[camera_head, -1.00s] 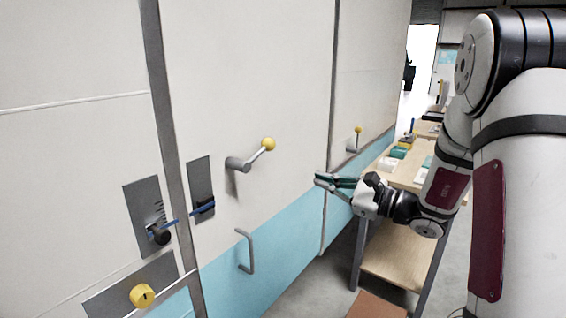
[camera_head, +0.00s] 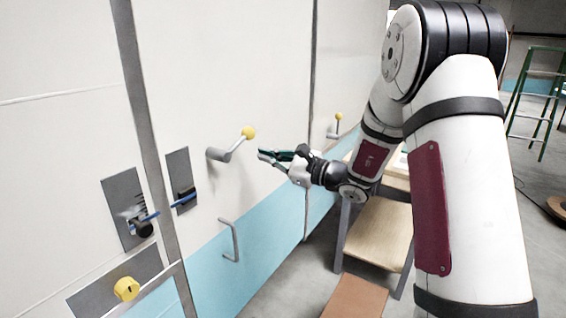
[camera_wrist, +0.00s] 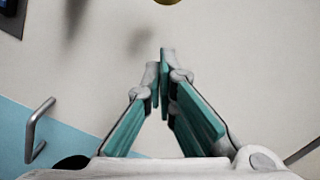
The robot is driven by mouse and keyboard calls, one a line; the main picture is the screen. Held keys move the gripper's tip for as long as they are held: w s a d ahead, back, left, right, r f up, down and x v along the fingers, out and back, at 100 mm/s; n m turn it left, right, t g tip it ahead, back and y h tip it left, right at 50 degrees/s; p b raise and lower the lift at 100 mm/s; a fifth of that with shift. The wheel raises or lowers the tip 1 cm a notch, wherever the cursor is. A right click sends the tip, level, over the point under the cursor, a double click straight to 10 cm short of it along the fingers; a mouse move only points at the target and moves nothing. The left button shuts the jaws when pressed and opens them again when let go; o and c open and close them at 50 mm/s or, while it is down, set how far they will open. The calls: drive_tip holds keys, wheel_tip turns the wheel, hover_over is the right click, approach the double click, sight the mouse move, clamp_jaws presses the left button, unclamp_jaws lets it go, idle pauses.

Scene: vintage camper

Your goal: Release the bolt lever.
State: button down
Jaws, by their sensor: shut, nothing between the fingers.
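A lever (camera_head: 231,147) with a yellow ball knob sticks out from a grey round mount on the cream camper wall; its arm slants up to the right. My gripper (camera_head: 262,156) is shut and empty, just right of and a little below the knob in the head view, not touching it. In the wrist view the shut fingertips (camera_wrist: 158,62) point at the wall, and a bit of a yellow knob (camera_wrist: 167,2) shows at the top edge. A blue rod (camera_head: 160,211) with a black knob (camera_head: 143,228) spans two grey plates across the metal seam.
A grey pull handle (camera_head: 235,240) is below the lever and also shows in the wrist view (camera_wrist: 36,130). A yellow round knob (camera_head: 126,289) is low on the left. A similar yellow-tipped lever (camera_head: 337,124) is farther along. A wooden table (camera_head: 375,235) stands behind my arm.

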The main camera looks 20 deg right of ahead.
drive_tip(key=shift+s+a+r, duration=0.15)
drive_tip(key=shift+a+r, duration=0.2)
drive_tip(key=shift+r, duration=0.3)
drive_tip(key=shift+s+a+r, duration=0.15)
drive_tip(key=shift+a+r, duration=0.2)
drive_tip(key=shift+r, duration=0.25)
drive_tip(key=shift+r+n+b, duration=0.35)
drive_tip(key=shift+r+n, duration=0.2)
drive_tip(key=shift+n, duration=0.15)
drive_tip(key=s+a+r+n+b, duration=0.2)
drive_tip(key=r+n+b, duration=0.2)
drive_tip(key=b, duration=0.5)
drive_tip(key=s+a+r+n+b, duration=0.1)
drive_tip(key=a+r+n+b, duration=0.2)
drive_tip(key=n+b, duration=0.6)
wheel_tip(320, 180, up, 2)
drive_tip(key=shift+s+r+g+b, duration=0.25)
drive_tip(key=shift+s+g+b, duration=0.1)
drive_tip(key=shift+g+b, duration=0.1)
